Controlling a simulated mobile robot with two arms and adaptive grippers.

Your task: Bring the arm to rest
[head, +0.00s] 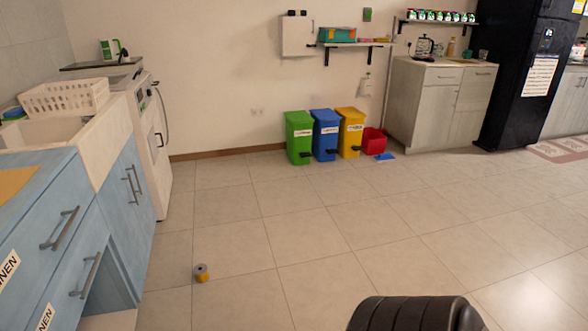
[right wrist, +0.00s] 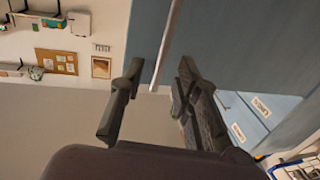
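In the right wrist view, my right gripper (right wrist: 159,78) is open. Its two dark fingers stand apart with nothing gripped. A pale slender bar (right wrist: 168,45) shows in the gap beyond the fingertips, in front of a blue-grey surface (right wrist: 220,45); I cannot tell its distance from the fingers. In the head view, a black ribbed part of my own body appears at the bottom edge, right of centre. Neither gripper shows in the head view, and my left gripper is in neither view.
A small grey and yellow cylinder (head: 201,272) is on the tiled floor. Blue drawers (head: 60,235) line the left side. Green (head: 299,137), blue (head: 325,134) and yellow (head: 350,132) bins stand by the back wall. Several small jars (head: 440,16) sit on a wall shelf. The middle floor is mostly clear.

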